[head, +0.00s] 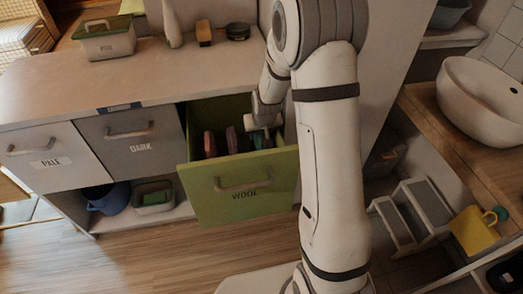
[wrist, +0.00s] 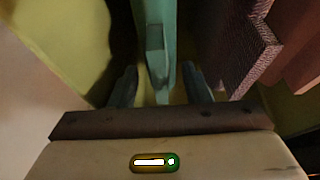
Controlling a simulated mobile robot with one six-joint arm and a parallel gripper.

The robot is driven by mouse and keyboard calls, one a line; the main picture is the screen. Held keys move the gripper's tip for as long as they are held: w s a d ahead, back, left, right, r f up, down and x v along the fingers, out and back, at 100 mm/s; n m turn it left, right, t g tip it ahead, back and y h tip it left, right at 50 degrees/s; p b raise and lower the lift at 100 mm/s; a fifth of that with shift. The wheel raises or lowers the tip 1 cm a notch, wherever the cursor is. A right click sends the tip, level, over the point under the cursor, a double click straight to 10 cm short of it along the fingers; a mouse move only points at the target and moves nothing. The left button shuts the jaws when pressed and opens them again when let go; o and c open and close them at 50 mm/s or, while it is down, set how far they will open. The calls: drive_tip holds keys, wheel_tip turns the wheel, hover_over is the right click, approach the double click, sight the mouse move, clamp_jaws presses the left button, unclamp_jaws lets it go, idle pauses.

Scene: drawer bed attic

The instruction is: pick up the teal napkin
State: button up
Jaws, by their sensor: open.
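The teal napkin (wrist: 160,25) stands on edge inside the open green drawer marked WOOL (head: 222,200). In the wrist view my gripper (wrist: 161,82) is open, with one finger on each side of the napkin's near end. Gaps show between the napkin and both fingers. In the head view my gripper (head: 262,125) reaches down into the right part of the drawer. There, my arm and gripper hide most or all of the napkin.
Dark red and brown folded cloths (head: 210,143) stand left of my gripper in the drawer; a purple ribbed cloth (wrist: 243,50) is close by in the wrist view. The countertop (head: 150,75) overhangs behind. A basin (head: 480,100) is at right.

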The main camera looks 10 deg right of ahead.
drive_tip(key=shift+w+f, duration=0.15)
drive_tip(key=shift+f, duration=0.1)
drive_tip(key=shift+c, duration=0.3)
clamp_jaws()
